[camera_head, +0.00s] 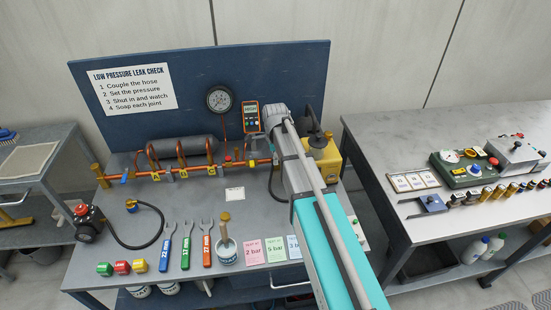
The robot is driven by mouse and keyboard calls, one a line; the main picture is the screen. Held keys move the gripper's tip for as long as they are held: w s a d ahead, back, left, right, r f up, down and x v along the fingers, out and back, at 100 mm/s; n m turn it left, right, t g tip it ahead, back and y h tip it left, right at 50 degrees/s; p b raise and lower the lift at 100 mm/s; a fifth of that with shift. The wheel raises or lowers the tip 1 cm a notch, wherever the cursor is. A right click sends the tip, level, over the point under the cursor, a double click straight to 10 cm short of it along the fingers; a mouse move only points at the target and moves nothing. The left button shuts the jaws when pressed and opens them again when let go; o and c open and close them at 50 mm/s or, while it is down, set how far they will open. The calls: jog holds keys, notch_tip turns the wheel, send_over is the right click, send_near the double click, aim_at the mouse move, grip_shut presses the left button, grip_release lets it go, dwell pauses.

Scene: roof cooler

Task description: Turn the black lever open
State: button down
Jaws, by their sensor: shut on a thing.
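My arm (335,250) reaches from the bottom edge up over the right part of the bench to its grey far end (274,116), in front of the blue back panel. No black lever can be made out for certain. A copper pipe (196,168) with several yellow fittings runs along the bench and passes behind my arm. A dark upright part (314,122) stands over a yellow body (326,158) just right of my arm; I cannot tell whether it is a lever.
A gauge (219,99) and an orange meter (250,116) are on the blue panel (130,100). Blue (167,245), green (187,246) and orange (207,244) wrenches and a white pot (226,252) lie left of my arm. A second bench (400,140) stands right, across a gap.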

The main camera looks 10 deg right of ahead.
jog(key=shift+w, duration=0.1)
jog(key=c, duration=0.6)
grip_release()
jog(key=shift+o, duration=0.2)
